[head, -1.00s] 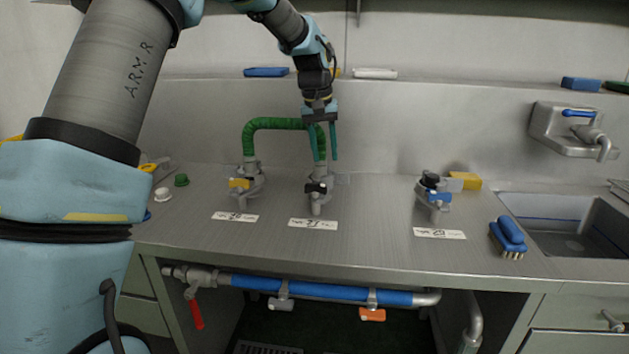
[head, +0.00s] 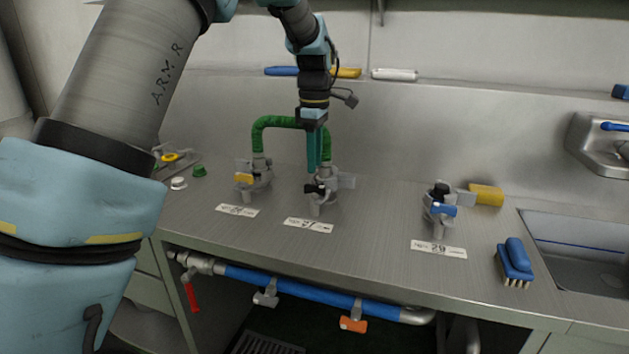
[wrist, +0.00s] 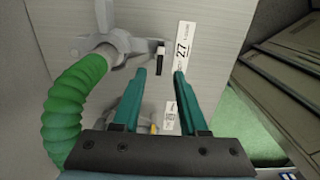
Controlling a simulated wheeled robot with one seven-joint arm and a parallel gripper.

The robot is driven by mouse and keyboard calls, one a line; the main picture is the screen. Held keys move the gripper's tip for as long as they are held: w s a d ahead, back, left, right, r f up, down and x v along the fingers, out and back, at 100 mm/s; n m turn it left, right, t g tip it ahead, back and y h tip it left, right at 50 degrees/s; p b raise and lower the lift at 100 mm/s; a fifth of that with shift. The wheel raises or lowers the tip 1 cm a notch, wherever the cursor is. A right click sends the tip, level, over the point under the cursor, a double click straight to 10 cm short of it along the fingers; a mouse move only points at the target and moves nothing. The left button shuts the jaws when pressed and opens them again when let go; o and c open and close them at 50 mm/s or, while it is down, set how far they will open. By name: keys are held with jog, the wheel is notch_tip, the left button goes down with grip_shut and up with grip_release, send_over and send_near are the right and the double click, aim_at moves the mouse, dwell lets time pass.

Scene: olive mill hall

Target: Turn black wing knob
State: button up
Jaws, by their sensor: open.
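The black wing knob (head: 313,188) is on the front of the middle grey valve (head: 326,184), behind a paper label (head: 308,225). In the wrist view, a small black and white piece, probably this knob (wrist: 161,49), shows just beyond the fingertips, beside the label (wrist: 182,55) reading 27. My gripper (head: 316,168) points down over the middle valve, its teal fingers seen nearly edge-on. In the wrist view, my gripper (wrist: 160,72) is open, with nothing between its fingers. I cannot tell the exact gap between the fingertips and the knob.
A green ribbed hose (head: 285,121) arches from the left valve, which has a yellow knob (head: 243,178), towards the middle one. The right valve has a blue handle (head: 444,210) and a black top. A blue brush (head: 515,260) lies by the sink (head: 575,250).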

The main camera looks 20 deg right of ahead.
aim_at(315, 191)
notch_tip(315, 191, down, 6)
jog(key=shift+f+p, duration=0.2)
jog(key=shift+p, duration=0.25)
grip_shut()
dwell(0.4)
